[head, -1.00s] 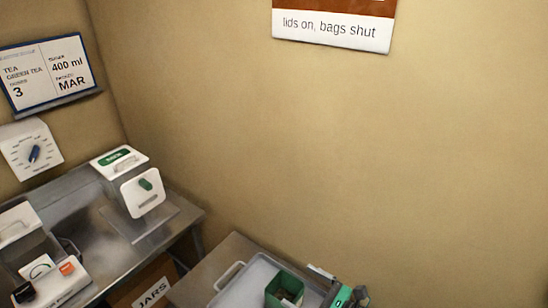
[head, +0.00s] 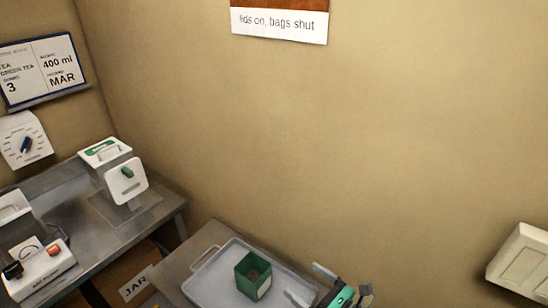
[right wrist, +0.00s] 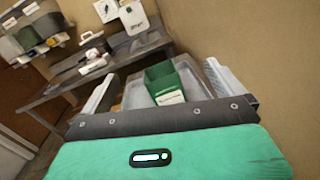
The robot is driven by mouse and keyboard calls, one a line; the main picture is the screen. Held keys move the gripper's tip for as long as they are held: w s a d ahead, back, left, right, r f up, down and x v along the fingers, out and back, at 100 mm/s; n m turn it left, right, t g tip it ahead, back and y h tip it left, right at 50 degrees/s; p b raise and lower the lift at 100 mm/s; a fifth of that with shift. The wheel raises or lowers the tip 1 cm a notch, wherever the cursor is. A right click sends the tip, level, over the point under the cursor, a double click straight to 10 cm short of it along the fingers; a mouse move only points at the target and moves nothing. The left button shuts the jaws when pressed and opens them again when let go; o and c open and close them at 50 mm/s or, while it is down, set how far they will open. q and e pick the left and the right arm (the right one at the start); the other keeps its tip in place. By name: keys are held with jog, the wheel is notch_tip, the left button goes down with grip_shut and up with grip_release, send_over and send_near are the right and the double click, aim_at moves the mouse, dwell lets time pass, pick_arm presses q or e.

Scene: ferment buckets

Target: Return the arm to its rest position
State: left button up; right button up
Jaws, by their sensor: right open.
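My right gripper (head: 309,284) is at the bottom of the head view, to the right of a green open-topped tub (head: 254,274). Its green body and pale fingers show, and the fingers are apart with nothing held. In the right wrist view the open fingers (right wrist: 160,76) frame the same green tub (right wrist: 168,82), which stands beyond them on a grey tray (right wrist: 136,92). The tub has a white label on its side. My left gripper is not in view.
The tray (head: 203,284) lies on a metal table beside the wall. A pale wall box (head: 522,262) is at right.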

jog(key=s+d+m+h, duration=0.2)
jog(key=d+m+h, duration=0.45)
jog(key=m, duration=0.75)
jog(key=s+d+m+h, duration=0.2)
jog(key=d+m+h, duration=0.4)
jog(key=m, duration=0.7)
jog(key=s+d+f+m+g, duration=0.15)
jog(key=s+m+g, duration=0.25)
jog(key=s+m, duration=0.4)
jog(key=s+f+m+g, duration=0.3)
jog(key=s+m+g, duration=0.25)
jog(key=s, duration=0.45)
notch_tip(320, 180, down, 36)
jog(key=s+b, duration=0.2)
jog(key=b, duration=0.4)
pick_arm(q)
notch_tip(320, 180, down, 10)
jog(key=b, duration=0.4)
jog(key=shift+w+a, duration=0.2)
pick_arm(e)
jog(key=s+d+f+g, duration=0.1)
jog(key=s+f, duration=0.8)
jog(key=f, duration=0.3)
jog(key=s+d+f+g, duration=0.1)
jog(key=s+d+f, duration=0.1)
jog(key=s+f, duration=0.7)
notch_tip(320, 180, down, 3)
jog(key=shift+s+d+f+h, duration=0.15)
jog(key=shift+s+h, duration=0.15)
jog(key=shift+h, duration=0.15)
